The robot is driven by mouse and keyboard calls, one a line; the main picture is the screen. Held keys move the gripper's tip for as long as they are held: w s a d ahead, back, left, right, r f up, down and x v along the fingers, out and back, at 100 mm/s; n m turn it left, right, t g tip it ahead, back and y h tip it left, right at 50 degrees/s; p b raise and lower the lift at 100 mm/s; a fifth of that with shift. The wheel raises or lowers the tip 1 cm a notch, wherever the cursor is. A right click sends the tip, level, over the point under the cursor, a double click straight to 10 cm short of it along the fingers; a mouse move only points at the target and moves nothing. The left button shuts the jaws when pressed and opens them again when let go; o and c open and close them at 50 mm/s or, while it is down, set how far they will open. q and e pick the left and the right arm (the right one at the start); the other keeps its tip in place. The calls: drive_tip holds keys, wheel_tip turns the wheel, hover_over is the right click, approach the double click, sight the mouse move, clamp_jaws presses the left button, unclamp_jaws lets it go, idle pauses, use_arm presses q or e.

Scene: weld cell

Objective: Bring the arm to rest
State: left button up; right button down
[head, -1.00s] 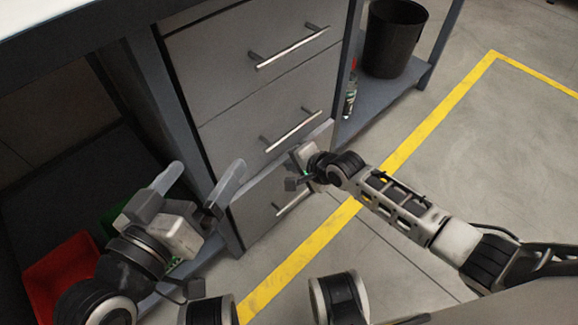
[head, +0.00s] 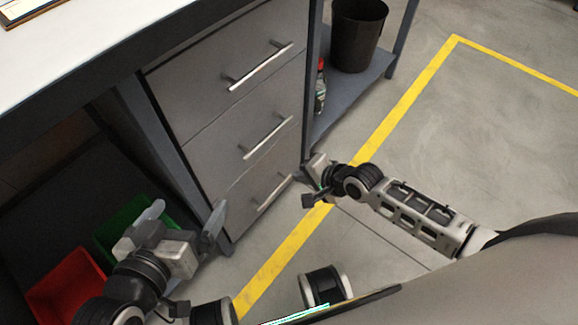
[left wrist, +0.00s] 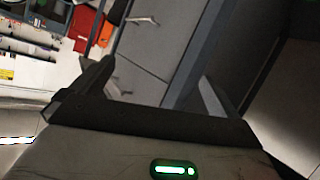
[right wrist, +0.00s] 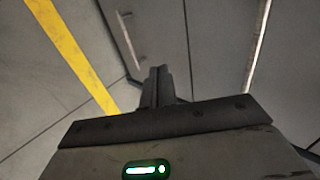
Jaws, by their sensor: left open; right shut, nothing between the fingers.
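My left gripper (head: 186,216) is in front of the lower left of the grey drawer cabinet (head: 222,125). Its two fingers are spread with nothing between them, and the left wrist view also shows them apart (left wrist: 155,88). My right gripper (head: 313,166) is by the right edge of the cabinet, near the bottom drawer (head: 250,185). In the right wrist view its fingers (right wrist: 158,82) are together and empty. I cannot tell whether it touches the cabinet. The three drawers look closed, each with a bar handle.
A red bin (head: 66,284) and a green bin (head: 128,222) sit under the bench (head: 60,70) at left. A black bucket (head: 358,35) and a bottle (head: 320,88) stand on a low shelf (head: 345,98). Floor right of the yellow line (head: 400,105) is clear.

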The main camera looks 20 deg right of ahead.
use_arm(q)
drive_tip(key=shift+a+f+g+p, duration=0.2)
drive_tip(key=shift+f+g+p, duration=0.1)
drive_tip(key=shift+f, duration=0.2)
use_arm(e)
drive_tip(key=shift+v, duration=1.25)
use_arm(q)
drive_tip(key=shift+r, duration=0.1)
